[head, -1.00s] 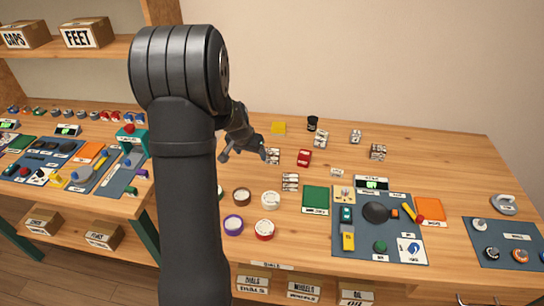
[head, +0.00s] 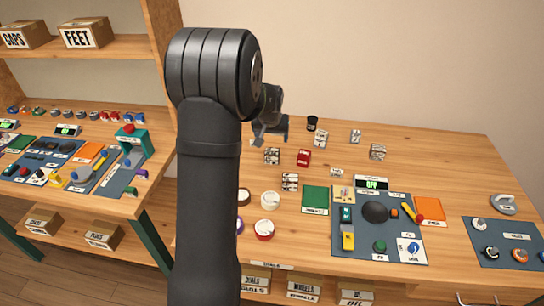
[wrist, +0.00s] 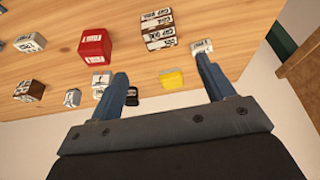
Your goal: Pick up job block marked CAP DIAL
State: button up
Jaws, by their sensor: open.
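A white block with dark brown bands (wrist: 158,30) lies near the top middle of the wrist view; its lettering seems to read CAP DIAL. It looks like the banded block (head: 272,156) left of the red block in the head view. My gripper (head: 271,138) is above the back of the table, just behind that block in the picture. In the wrist view my gripper (wrist: 162,70) has its two fingers wide apart with nothing between them. The banded block is beyond the fingertips, apart from them.
A red block (wrist: 95,45) sits beside the banded block. A small white block (wrist: 201,47) is by one fingertip. A yellow block (wrist: 171,79) and several other blocks are nearby. Another banded block (head: 290,181) stands nearer the front, by the green mat (head: 316,199).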

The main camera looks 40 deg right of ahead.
aim_at(272, 151)
jog(key=x, duration=0.6)
jog(key=shift+w+f, duration=0.1)
jog(key=shift+f, duration=0.05)
jog(key=shift+s+a+x, duration=0.1)
jog(key=shift+a+x, duration=0.05)
jog(key=shift+x, duration=1.25)
jog(key=shift+s+a+x, duration=0.1)
jog(key=shift+a+x, duration=0.05)
jog(key=shift+x, duration=1.2)
jog(key=shift+f, duration=0.15)
jog(key=c, duration=1.1)
